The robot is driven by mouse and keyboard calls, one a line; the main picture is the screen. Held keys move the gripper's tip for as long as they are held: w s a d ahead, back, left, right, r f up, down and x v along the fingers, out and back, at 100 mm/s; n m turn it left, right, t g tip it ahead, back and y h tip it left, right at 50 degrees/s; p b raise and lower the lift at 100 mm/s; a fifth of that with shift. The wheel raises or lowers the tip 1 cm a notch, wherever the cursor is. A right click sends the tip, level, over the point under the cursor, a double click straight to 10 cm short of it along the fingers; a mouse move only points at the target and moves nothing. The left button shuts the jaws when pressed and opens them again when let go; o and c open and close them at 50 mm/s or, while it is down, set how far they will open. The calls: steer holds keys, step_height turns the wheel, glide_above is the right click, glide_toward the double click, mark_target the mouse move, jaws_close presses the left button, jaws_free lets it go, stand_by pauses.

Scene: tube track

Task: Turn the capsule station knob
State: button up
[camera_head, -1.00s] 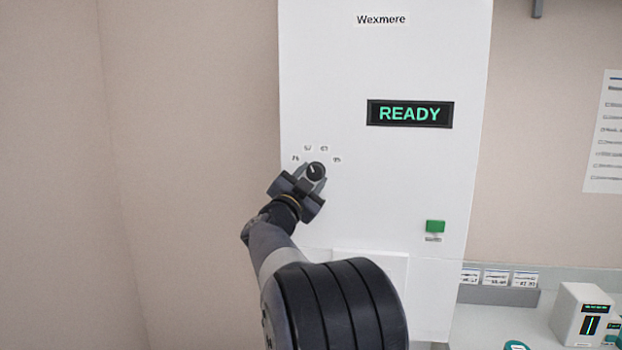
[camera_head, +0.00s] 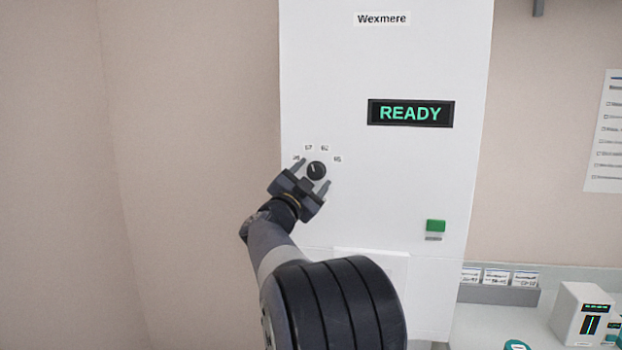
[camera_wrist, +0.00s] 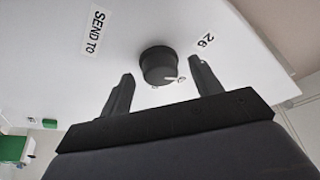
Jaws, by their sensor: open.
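The capsule station (camera_head: 400,210) is a tall white wall cabinet marked "Wexmere", with a dark display (camera_head: 410,113) reading READY in green. Its round black knob (camera_head: 316,170) sits on the left of the front, with small number labels above it. A pale pointer mark on the knob points up and slightly left in the head view. My gripper (camera_head: 312,175) is open, with one finger on each side of the knob. In the wrist view the knob (camera_wrist: 160,65) stands between and just beyond the spread fingertips (camera_wrist: 161,68), with clear gaps on both sides.
A green button (camera_head: 435,226) is on the cabinet's lower right. A counter at the right holds a white box device (camera_head: 583,313) and a rack with labels (camera_head: 497,286). A paper list (camera_head: 604,130) hangs on the wall. The left wall is bare.

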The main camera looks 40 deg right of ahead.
steer(key=b+v, duration=0.3)
steer(key=v, duration=0.7)
steer(key=shift+a, duration=0.35)
steer(key=shift+s+f, duration=0.15)
steer(key=p+x, duration=0.3)
steer(key=x, duration=0.8)
steer(key=shift+a, duration=0.1)
